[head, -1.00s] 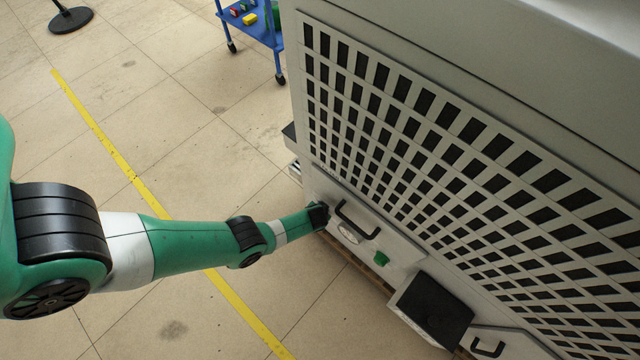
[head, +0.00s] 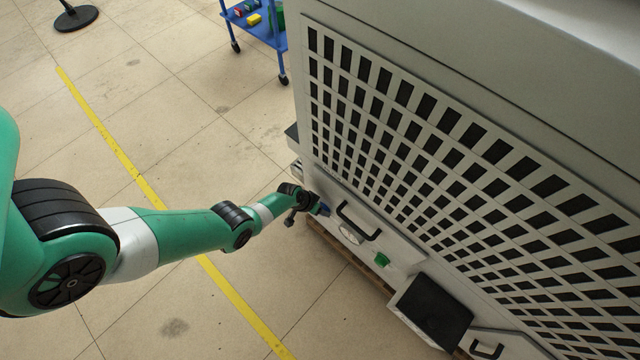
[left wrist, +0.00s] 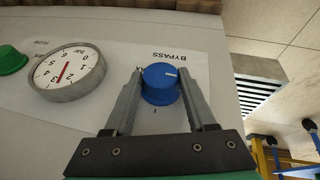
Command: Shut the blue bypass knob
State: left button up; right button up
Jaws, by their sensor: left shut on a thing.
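The blue bypass knob (left wrist: 160,84) sits on a light panel under the upside-down printed word BYPASS in the left wrist view. Its white mark points to the right in that view. My left gripper (left wrist: 160,92) has one finger on each side of the knob and is shut on it. In the head view a bit of the blue knob (head: 323,209) shows just past my left gripper (head: 310,204), at the lower left part of the machine's front. My right gripper is not in view.
A round pressure gauge (left wrist: 68,73) and a green knob (left wrist: 10,60) are beside the bypass knob. A black handle (head: 358,222) and a black box (head: 431,308) stick out of the machine. A blue cart (head: 262,28) stands behind. Open floor lies left.

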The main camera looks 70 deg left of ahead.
pick_arm(q)
jog(key=o, duration=1.4)
jog(key=shift+c, duration=0.2)
jog(key=p+v, duration=1)
jog(key=v, duration=0.1)
jog(key=shift+r, duration=0.3)
